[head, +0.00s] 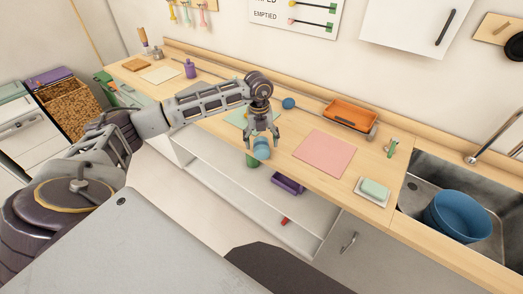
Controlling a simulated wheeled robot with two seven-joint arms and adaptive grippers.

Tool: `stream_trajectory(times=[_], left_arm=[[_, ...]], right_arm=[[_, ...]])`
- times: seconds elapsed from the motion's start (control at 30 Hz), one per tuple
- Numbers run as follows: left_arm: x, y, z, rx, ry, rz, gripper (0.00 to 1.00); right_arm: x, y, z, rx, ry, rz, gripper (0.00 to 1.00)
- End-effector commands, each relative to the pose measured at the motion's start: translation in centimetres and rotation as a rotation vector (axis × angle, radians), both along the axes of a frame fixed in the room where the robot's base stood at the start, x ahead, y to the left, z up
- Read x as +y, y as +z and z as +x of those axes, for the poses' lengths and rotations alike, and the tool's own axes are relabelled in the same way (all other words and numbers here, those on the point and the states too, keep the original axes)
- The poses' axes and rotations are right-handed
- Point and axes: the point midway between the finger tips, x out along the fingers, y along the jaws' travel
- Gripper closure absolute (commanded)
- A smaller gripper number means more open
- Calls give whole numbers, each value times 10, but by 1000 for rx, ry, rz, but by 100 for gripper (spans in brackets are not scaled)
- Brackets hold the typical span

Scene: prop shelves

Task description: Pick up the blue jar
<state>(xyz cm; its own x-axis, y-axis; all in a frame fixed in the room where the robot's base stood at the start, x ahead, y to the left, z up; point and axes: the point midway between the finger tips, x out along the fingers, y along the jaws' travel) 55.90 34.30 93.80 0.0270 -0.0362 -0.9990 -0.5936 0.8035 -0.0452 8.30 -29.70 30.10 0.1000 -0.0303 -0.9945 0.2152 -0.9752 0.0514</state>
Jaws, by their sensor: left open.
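The blue jar (262,150) shows at the front edge of the wooden counter, just below my left gripper. My left gripper (261,138) points down with its fingers spread, one on each side of the jar's upper part. I cannot tell whether the fingers touch it. The gripper hides part of the jar's top. My right gripper is not in view.
A green object (252,160) shows just below and left of the jar. A pink mat (324,153) lies to the right, with an orange tray (349,113) behind it. A soap dish (373,191) and a sink with a blue tub (458,215) are further right.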

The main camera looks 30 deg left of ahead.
Motion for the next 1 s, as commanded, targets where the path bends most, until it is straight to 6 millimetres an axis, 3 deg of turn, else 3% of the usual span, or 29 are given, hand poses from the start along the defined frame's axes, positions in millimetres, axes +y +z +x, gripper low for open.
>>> stream_trajectory(times=[0.5,1.0], left_arm=[[-2,-47,-2,1,0,-1,21],[-1,-49,-2,1,0,1,21]], right_arm=[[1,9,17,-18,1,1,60],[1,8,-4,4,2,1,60]])
